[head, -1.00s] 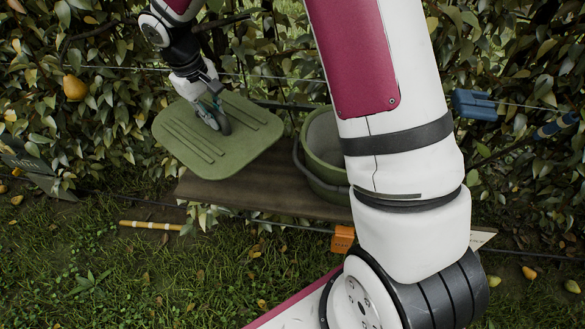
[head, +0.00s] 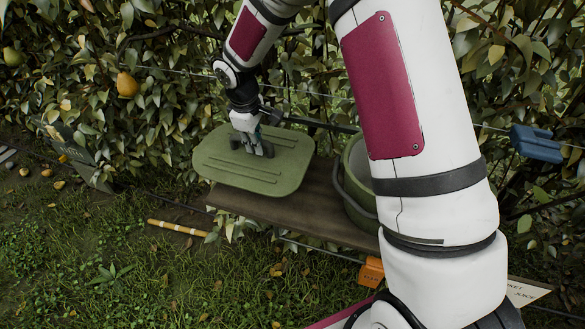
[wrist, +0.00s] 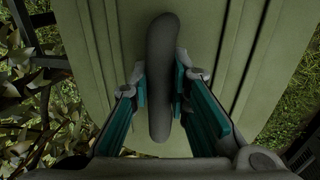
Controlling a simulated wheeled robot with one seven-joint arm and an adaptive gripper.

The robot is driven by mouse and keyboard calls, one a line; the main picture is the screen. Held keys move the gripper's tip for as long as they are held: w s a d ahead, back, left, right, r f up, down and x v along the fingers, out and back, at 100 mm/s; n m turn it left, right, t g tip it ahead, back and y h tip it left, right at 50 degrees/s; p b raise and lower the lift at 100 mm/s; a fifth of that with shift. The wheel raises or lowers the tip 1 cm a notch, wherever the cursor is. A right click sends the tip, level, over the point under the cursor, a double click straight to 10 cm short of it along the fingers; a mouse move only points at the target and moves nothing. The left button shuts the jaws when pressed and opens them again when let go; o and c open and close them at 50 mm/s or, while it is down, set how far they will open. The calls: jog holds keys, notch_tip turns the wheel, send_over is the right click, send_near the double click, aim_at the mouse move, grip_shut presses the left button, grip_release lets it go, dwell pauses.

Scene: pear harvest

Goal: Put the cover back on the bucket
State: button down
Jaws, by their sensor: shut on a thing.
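The green cover (head: 222,166) is a flat rounded-corner panel with ridges and a dark raised handle. My gripper (head: 252,148) is shut on that handle (wrist: 160,95), with a finger on each side of it in the wrist view. The cover is over the left end of a brown board, roughly level; I cannot tell how large any gap below it is. The green bucket (head: 356,190) stands on the board to the right of the cover. Its top is open, and my arm hides its right part.
The brown board (head: 300,207) has a bare stretch between cover and bucket. A leafy hedge with wires is behind. An orange tag (head: 371,272) is at the board's front, a blue clamp (head: 537,143) at right, a striped stick (head: 177,228) on the grass.

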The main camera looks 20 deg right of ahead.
aim_at(288, 162)
jog(key=s+d, duration=0.3)
jog(key=s+d+p, duration=0.1)
jog(key=s+d, duration=0.2)
jog(key=d, duration=0.1)
jog(key=shift+s+d, duration=0.1)
jog(key=shift+s, duration=0.1)
jog(key=f, duration=0.2)
jog(key=shift+w+a+f, duration=0.25)
jog(key=shift+f, duration=0.15)
jog(key=shift+s+f+b, duration=0.1)
jog(key=shift+f+b, duration=0.3)
jog(key=shift+f, duration=1.6)
jog(key=shift+d+f, duration=0.1)
jog(key=shift+d, duration=0.1)
jog(key=shift+f, duration=0.15)
jog(key=c, duration=1.5)
grip_release()
